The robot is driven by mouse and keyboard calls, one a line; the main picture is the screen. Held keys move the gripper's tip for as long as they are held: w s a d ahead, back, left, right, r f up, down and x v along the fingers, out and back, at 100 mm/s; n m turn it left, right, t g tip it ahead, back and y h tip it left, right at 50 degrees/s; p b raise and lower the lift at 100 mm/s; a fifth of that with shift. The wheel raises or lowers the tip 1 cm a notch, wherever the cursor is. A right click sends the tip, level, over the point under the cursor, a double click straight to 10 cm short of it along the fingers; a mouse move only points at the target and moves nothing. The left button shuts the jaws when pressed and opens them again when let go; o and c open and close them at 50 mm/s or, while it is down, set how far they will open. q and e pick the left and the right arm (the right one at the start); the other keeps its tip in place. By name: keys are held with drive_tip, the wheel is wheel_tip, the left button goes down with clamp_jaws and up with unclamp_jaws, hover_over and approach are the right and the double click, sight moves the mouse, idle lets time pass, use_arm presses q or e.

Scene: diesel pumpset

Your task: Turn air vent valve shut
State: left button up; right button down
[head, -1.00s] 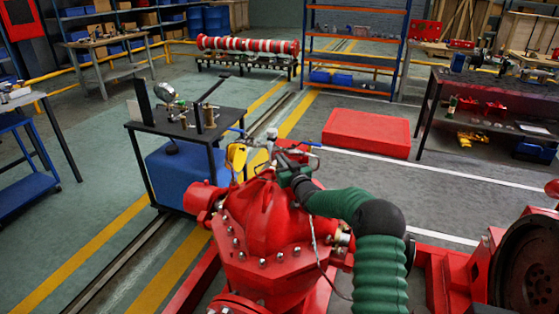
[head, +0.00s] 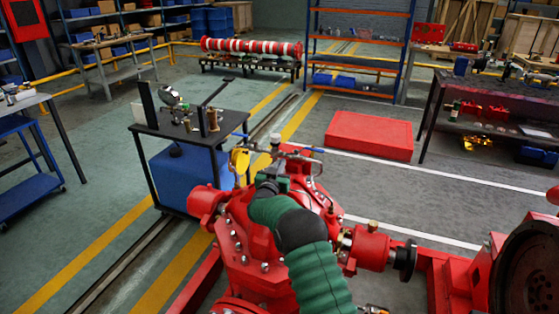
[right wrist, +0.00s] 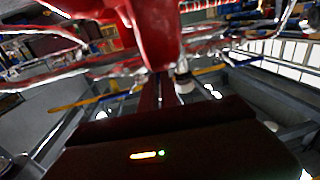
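The red pump casing (head: 238,235) stands in the lower middle of the head view. Above it is small vent pipework with a silver upright fitting (head: 275,143) and a thin blue-ended handle (head: 304,149); which part is the air vent valve is unclear. My right gripper (head: 266,181), on the green-sleeved arm, is close to this pipework, on its near side. Its fingertips are mostly hidden in the head view. In the blurred right wrist view, the dark fingers (right wrist: 159,92) point toward a pale cylindrical fitting (right wrist: 183,80); contact cannot be told. My left gripper is out of view.
A dark-topped table (head: 190,132) with tools stands behind the pump at left. A yellow part (head: 239,161) hangs beside the pipework. A red box (head: 368,135) lies on the floor behind. A red shaft housing (head: 370,248) is at right. Open floor lies left.

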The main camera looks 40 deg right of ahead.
drive_tip(key=shift+w+a+m+g+h+p, duration=0.2)
drive_tip(key=shift+m+g+h+p, duration=0.2)
drive_tip(key=shift+m+g+p, duration=0.25)
drive_tip(key=shift+g, duration=0.25)
drive_tip(key=c, duration=1.6)
unclamp_jaws()
drive_tip(key=v, duration=1.7)
drive_tip(key=shift+p, duration=0.35)
drive_tip(key=shift+w+a+f, duration=0.1)
drive_tip(key=shift+w+a, duration=0.05)
